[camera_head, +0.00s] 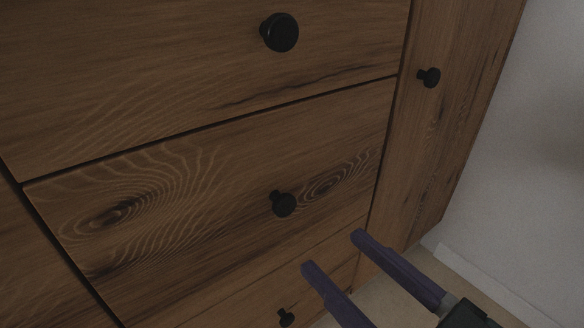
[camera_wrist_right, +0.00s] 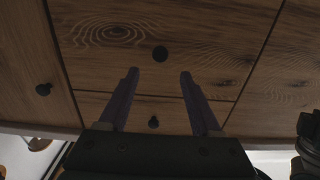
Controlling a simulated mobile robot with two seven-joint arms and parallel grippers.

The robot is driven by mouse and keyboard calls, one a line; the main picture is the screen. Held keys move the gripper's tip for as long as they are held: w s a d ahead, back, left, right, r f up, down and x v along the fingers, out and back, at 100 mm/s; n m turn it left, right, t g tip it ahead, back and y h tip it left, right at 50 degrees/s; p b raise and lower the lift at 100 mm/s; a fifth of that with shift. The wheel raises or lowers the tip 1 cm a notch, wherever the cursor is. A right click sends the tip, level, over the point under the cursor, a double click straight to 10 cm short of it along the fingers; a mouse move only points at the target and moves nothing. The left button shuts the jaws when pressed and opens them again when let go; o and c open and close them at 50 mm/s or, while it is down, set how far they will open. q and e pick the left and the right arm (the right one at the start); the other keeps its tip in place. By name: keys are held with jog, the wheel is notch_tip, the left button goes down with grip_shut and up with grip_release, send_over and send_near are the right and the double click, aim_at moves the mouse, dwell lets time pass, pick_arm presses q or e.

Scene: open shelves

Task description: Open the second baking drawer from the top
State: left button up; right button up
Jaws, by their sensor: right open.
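Wooden drawer fronts with round black knobs fill the head view. The large upper drawer (camera_head: 180,90) has a knob (camera_head: 279,32), and the drawer below it (camera_head: 190,235) has another knob (camera_head: 284,203). Both look closed. The top of the stack is outside the head view, so I cannot tell which drawer is second. My right gripper (camera_head: 332,252) is open and empty, below and right of the middle knob in the picture. In the right wrist view, its spread fingers (camera_wrist_right: 159,73) have a knob (camera_wrist_right: 160,53) between and just beyond their tips. My left gripper is not in view.
A lower drawer knob (camera_head: 286,317) shows at the bottom of the head view, near my right fingers. A narrow wooden door with a knob (camera_head: 429,77) stands to the right. Beyond it are a pale wall (camera_head: 530,150) and a white baseboard (camera_head: 485,280).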

aim_at(288, 207)
jog(key=b+x, duration=0.3)
jog(key=x, duration=0.5)
jog(key=shift+w+a, duration=0.35)
jog(key=shift+w, duration=0.05)
jog(key=shift+c, duration=0.3)
grip_shut()
dwell(0.6)
